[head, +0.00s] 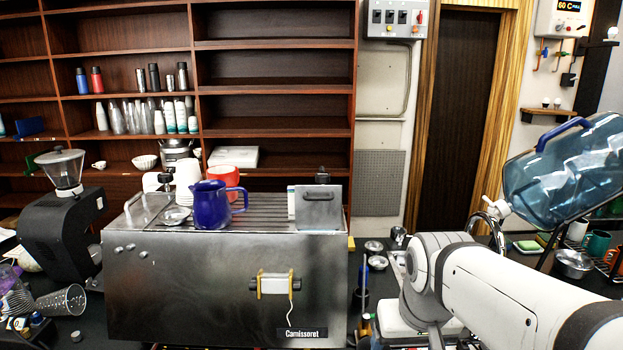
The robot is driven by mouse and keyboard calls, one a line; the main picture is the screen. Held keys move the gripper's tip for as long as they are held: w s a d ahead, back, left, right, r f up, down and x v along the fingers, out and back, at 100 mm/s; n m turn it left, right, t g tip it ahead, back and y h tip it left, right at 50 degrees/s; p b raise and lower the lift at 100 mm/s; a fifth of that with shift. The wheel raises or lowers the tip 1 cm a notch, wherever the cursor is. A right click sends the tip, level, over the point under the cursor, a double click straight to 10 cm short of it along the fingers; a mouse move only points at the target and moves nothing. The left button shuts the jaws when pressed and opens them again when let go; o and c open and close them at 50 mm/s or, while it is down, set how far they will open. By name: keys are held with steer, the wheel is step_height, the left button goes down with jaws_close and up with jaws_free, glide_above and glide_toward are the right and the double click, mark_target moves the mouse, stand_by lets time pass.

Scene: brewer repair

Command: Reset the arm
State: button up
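My white arm comes in from the lower right of the head view, and its near link ends in a large round joint at right of centre. The parts beyond that joint are mostly hidden, and I cannot make out my gripper or its fingers. The steel brewer (220,285) labelled "Carnissoret" stands on the counter to the left of my arm, with a clear gap between them. A blue pitcher (211,207) stands upright on top of the brewer. A red cup (224,177) and stacked white cups (187,178) are behind it.
A black grinder (58,225) and tipped clear cups (62,301) are at left. A large blue water bottle (560,170) is tilted above my arm at right. Small metal bowls (376,262) lie between brewer and arm. Wooden shelves (275,125) and a dark door (456,120) are behind.

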steer(key=s+f, duration=0.3)
steer(key=s, duration=0.3)
steer(key=shift+f, duration=0.2)
steer(key=shift+w, duration=0.1)
steer(key=shift+c, duration=0.4)
stand_by(0.4)
